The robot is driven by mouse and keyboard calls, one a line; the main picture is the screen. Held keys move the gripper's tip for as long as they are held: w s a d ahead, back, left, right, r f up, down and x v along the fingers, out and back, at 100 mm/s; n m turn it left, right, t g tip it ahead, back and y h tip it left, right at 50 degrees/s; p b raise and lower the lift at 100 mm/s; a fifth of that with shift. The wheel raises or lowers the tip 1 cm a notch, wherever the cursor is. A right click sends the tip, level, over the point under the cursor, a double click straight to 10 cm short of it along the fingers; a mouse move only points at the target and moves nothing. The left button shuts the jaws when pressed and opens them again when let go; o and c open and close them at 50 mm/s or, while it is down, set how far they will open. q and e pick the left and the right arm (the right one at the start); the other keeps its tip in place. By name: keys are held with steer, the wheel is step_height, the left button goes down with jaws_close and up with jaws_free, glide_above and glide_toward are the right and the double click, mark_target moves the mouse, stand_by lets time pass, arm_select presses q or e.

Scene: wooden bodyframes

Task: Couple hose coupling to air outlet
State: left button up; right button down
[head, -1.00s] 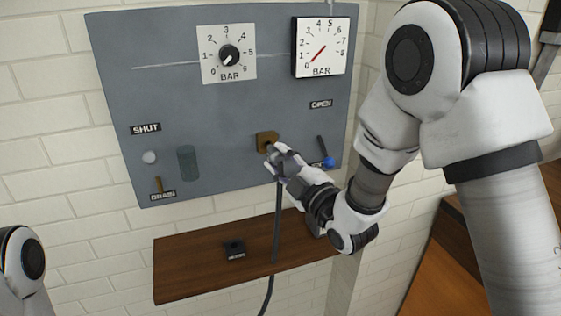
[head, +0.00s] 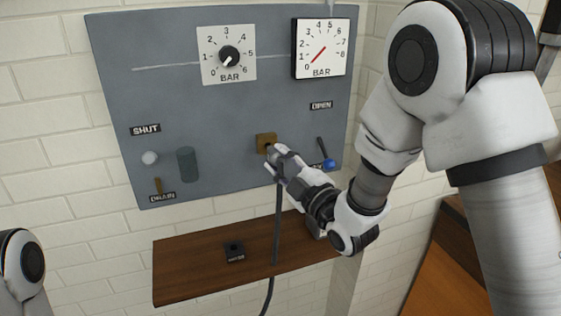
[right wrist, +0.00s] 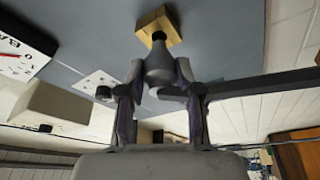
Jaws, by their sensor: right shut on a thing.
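The air outlet is a square brass block (head: 266,140) on the grey wall panel; it also shows at the top of the right wrist view (right wrist: 158,22). My right gripper (head: 277,162) is shut on the hose coupling, a grey tapered body (right wrist: 159,65) held between the fingers. The coupling faces the outlet, in line with a short dark piece at the block's face. I cannot tell whether coupling and outlet touch. The dark hose (head: 278,225) hangs from the gripper past the shelf. Fingers hide most of the coupling in the head view. My left gripper is not in view.
A wooden shelf (head: 190,265) below bears a small dark block (head: 234,250).

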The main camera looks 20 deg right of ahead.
mark_target(284, 161)
stand_by(0.3)
steer(key=shift+w, duration=0.15)
steer(key=shift+w+b, duration=0.3)
steer(key=shift+w, duration=0.05)
steer(key=shift+w+a, duration=0.1)
steer(key=shift+w, duration=0.95)
steer(key=c, duration=0.7)
jaws_free()
steer(key=v, duration=0.7)
steer(key=shift+s, duration=0.3)
